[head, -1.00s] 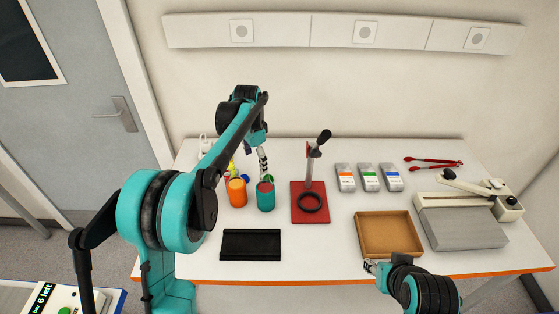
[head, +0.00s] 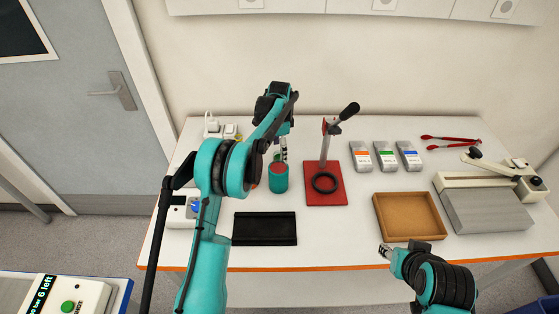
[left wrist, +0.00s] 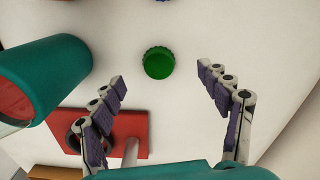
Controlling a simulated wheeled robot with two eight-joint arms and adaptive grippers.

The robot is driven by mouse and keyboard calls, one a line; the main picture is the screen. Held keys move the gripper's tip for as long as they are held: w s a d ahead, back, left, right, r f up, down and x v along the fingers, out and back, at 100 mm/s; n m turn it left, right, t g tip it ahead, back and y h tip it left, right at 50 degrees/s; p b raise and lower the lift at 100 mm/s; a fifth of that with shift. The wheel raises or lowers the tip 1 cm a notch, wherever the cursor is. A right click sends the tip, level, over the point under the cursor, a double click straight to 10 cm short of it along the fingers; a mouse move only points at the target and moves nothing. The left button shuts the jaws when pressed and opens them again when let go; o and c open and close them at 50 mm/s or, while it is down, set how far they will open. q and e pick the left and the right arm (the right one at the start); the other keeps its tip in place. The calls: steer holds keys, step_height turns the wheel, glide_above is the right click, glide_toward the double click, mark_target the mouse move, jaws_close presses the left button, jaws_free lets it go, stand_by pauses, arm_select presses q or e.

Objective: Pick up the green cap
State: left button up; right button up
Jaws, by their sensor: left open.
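The green cap (left wrist: 158,62) lies on the white table in the left wrist view, with its ribbed edge showing. My left gripper (left wrist: 161,77) is open, with one finger on each side of the cap's line and the cap just beyond the fingertips. Nothing is between the fingers. In the head view my left gripper (head: 281,152) is behind the teal cup, and the cap cannot be made out clearly there. My right gripper (head: 385,252) is by the table's front edge, too small to tell its opening.
The teal cup (head: 278,180) stands close to the left gripper and also shows in the left wrist view (left wrist: 60,75). A red press stand (head: 325,194) is to its right. A black tray (head: 264,229) and a brown tray (head: 407,238) are nearer the front.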

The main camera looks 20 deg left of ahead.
arm_select(q)
step_height(320, 180, down, 3)
steer(key=shift+s+r, duration=0.1)
steer(key=c, duration=1)
steer(key=shift+r, duration=0.1)
